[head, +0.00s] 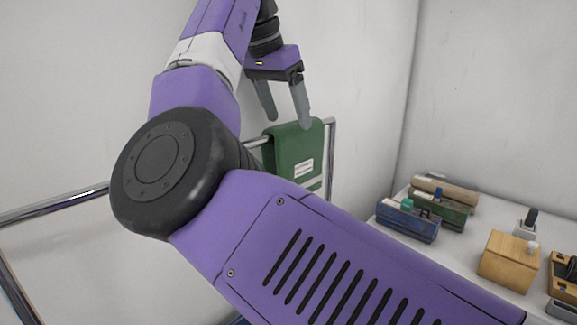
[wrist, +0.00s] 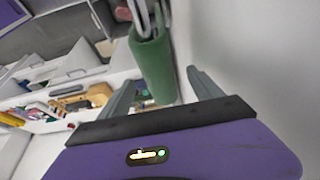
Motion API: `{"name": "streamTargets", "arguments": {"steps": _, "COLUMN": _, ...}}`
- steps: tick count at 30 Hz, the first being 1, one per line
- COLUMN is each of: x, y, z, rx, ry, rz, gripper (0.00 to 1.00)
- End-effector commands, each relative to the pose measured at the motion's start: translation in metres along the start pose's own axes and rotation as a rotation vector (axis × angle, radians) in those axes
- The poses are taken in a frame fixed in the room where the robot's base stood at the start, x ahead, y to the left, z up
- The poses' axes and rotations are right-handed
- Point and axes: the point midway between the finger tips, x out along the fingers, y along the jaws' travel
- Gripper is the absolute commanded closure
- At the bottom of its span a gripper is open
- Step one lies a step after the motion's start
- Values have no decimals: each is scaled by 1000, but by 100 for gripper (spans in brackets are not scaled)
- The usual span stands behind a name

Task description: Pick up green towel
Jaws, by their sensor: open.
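The green towel (head: 296,160) hangs folded over a chrome rail (head: 329,150) in the head view, with a white label and a pale stripe on its front. It also shows in the wrist view (wrist: 153,66), ahead of the fingers. My gripper (head: 283,116) is open and points down just above the towel's top fold. In the wrist view, my gripper's fingers (wrist: 160,85) stand apart with the towel showing between and beyond them. Whether a finger touches the towel I cannot tell. My arm hides part of the rail and the towel's lower left side.
A white wall stands close behind the rail. A white counter (head: 460,237) at the right holds a blue box (head: 407,221), a green box (head: 440,210), a wooden box (head: 509,258) and other small items.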

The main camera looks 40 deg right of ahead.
Motion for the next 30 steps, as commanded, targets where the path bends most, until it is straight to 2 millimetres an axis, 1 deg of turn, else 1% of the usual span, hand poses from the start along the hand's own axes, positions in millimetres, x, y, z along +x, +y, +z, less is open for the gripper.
{"name": "streamTargets", "arguments": {"steps": 11, "x": 32, "y": 1, "z": 0, "rx": 0, "ry": -1, "rz": 0, "gripper": 25}}
{"name": "streamTargets", "arguments": {"steps": 18, "x": 65, "y": 4, "z": -4, "rx": 0, "ry": -1, "rz": 0, "gripper": 25}}
{"name": "streamTargets", "arguments": {"steps": 21, "x": 75, "y": 4, "z": -4, "rx": -1, "ry": 0, "rz": 0, "gripper": 25}}
{"name": "streamTargets", "arguments": {"steps": 24, "x": 79, "y": 4, "z": -4, "rx": 0, "ry": 1, "rz": 0, "gripper": 25}}
{"name": "streamTargets", "arguments": {"steps": 30, "x": 80, "y": 4, "z": -4, "rx": 0, "ry": 1, "rz": 0, "gripper": 25}}
